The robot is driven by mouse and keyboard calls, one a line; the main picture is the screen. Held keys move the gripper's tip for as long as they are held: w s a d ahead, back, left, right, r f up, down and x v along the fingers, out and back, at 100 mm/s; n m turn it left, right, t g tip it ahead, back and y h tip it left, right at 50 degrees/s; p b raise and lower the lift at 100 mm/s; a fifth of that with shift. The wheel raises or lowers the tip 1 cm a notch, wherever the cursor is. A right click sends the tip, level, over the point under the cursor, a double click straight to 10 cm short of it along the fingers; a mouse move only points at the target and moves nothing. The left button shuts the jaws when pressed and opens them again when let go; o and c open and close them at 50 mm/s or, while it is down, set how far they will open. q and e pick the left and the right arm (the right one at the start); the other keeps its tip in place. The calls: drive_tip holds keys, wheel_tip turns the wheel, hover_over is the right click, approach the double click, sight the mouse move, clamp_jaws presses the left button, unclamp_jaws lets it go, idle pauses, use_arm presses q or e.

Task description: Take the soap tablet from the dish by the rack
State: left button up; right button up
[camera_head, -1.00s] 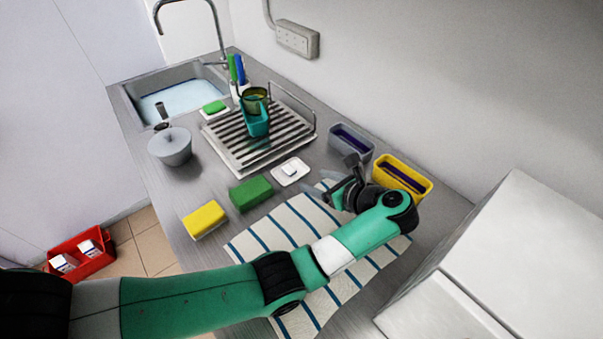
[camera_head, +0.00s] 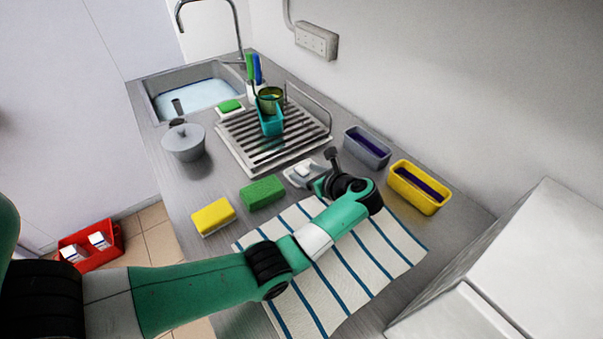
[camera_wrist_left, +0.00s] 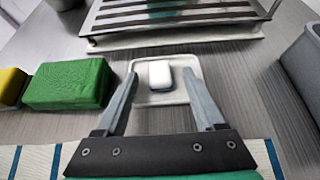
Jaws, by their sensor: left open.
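The white soap tablet (camera_wrist_left: 160,74) lies in a small white dish (camera_wrist_left: 155,97) just in front of the drying rack (camera_head: 275,160). In the head view the dish (camera_head: 290,180) is partly hidden by my gripper. My left gripper (camera_head: 308,179) is open at the dish. In the left wrist view its two fingers (camera_wrist_left: 159,82) stand on either side of the dish, with the tablet between and slightly beyond the tips, and not gripped. My right gripper is not in view.
Green (camera_head: 262,194) and yellow (camera_head: 213,217) sponges lie left of the dish. Grey (camera_head: 367,148) and yellow (camera_head: 418,188) tubs stand to its right. A striped towel (camera_head: 330,265) covers the counter in front. A lidded grey pot (camera_head: 183,143) stands near the sink.

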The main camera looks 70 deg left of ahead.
use_arm(q)
drive_tip(key=shift+d, duration=0.1)
clamp_jaws()
drive_tip(key=shift+r, duration=0.2)
